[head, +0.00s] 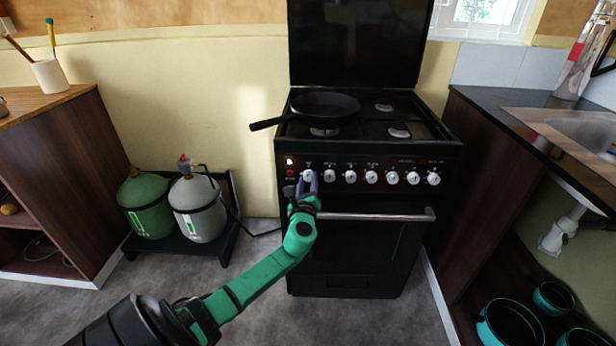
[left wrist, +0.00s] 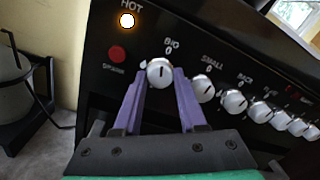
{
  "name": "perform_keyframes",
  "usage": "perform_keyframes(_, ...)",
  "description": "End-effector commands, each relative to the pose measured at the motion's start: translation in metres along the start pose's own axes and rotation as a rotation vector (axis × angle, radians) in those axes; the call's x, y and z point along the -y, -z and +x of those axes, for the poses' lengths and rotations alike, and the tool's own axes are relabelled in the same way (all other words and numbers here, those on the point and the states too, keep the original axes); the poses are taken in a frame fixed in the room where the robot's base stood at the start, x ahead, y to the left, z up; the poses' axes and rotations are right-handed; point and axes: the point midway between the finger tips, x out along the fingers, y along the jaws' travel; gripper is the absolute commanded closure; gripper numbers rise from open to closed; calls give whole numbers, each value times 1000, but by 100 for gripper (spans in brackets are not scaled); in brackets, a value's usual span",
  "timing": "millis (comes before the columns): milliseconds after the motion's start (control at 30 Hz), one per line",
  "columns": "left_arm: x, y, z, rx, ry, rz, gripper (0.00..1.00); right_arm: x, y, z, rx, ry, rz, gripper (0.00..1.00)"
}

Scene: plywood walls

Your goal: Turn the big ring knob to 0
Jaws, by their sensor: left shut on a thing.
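The big ring knob (head: 308,175) is the leftmost white knob on the front panel of the black stove (head: 345,250). In the left wrist view the same knob (left wrist: 159,72) sits under the label BIG and a 0. A short dark line shows on its face, but I cannot tell its exact setting. My left gripper (head: 307,183) has its purple fingers on either side of this knob and is shut on it. The fingers also show in the left wrist view (left wrist: 160,84). My right gripper is in neither view.
More white knobs (head: 371,177) run to the right in a row. The HOT lamp (left wrist: 127,20) is lit above a red button (left wrist: 117,54). A black pan (head: 325,106) sits on the left hob, its handle sticking out left. The oven handle (head: 380,215) runs below.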

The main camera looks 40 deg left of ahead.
Motion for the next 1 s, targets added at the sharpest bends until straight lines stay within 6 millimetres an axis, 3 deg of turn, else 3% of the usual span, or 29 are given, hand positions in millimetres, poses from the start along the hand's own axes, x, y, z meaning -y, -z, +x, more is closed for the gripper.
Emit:
perform_keyframes(33, 2, -8, 2, 7, 0, 36, 100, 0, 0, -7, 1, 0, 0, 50)
perform_keyframes(400, 2, -7, 2, -2, -3, 263, 100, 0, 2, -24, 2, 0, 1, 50)
perform_keyframes(1000, 1, -5, 2, -3, -4, 327, 100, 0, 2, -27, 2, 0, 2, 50)
